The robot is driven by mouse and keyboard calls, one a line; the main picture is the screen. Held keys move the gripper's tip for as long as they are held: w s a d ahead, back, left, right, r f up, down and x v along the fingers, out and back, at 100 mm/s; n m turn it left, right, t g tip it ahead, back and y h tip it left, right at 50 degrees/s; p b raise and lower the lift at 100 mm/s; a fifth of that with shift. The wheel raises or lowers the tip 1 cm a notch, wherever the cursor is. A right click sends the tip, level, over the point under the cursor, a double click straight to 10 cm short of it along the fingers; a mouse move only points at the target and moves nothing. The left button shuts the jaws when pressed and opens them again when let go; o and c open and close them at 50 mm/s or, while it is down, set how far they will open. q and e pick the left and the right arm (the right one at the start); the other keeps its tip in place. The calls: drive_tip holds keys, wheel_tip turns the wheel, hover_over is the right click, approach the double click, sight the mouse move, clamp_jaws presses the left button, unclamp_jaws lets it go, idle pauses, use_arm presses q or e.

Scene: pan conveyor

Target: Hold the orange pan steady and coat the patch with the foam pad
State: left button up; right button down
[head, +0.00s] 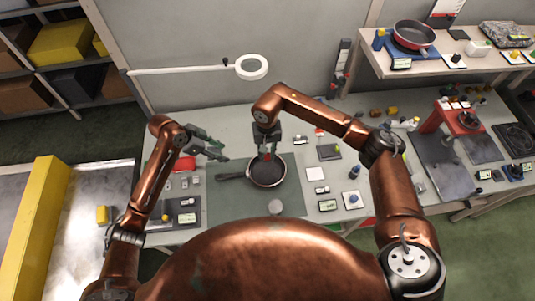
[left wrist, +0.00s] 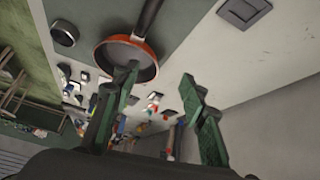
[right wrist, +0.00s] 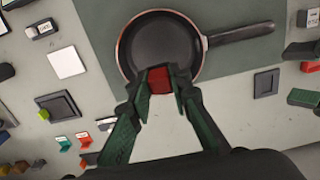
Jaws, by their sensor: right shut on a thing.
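The orange pan (head: 278,178) lies on a dark green mat (head: 225,205), its black handle (head: 231,177) pointing left. It also shows in the left wrist view (left wrist: 105,50) and the right wrist view (right wrist: 150,40). My right gripper (right wrist: 160,85) is shut on a red block (right wrist: 158,77), which seems to be the foam pad, over the pan's near-gripper edge. Whether the block touches the pan's inside is unclear. My left gripper (head: 222,149) is open and empty, up and left of the handle, apart from it. I cannot make out a patch on the dark pan floor.
A small round grey lid or puck (head: 275,206) sits at the mat's front. Several small blocks and labels stand on both sides of the mat. A white ring lamp (head: 252,67) reaches over the back. Another red pan (head: 413,34) stands on the raised shelf at right.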

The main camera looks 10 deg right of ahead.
sight(235, 174)
use_arm(q)
drive_tip(key=s+d+f+m, duration=0.1)
drive_tip(key=f, duration=0.3)
drive_tip(key=s+d+f+y, duration=0.1)
drive_tip(key=f, duration=0.4)
drive_tip(key=s+d+f+m+g+y, duration=0.1)
drive_tip(key=f, duration=0.3)
drive_tip(key=shift+s+d+f+m, duration=0.2)
drive_tip(key=shift+d+m, duration=0.1)
drive_tip(key=shift+d, duration=0.05)
clamp_jaws()
idle(0.8)
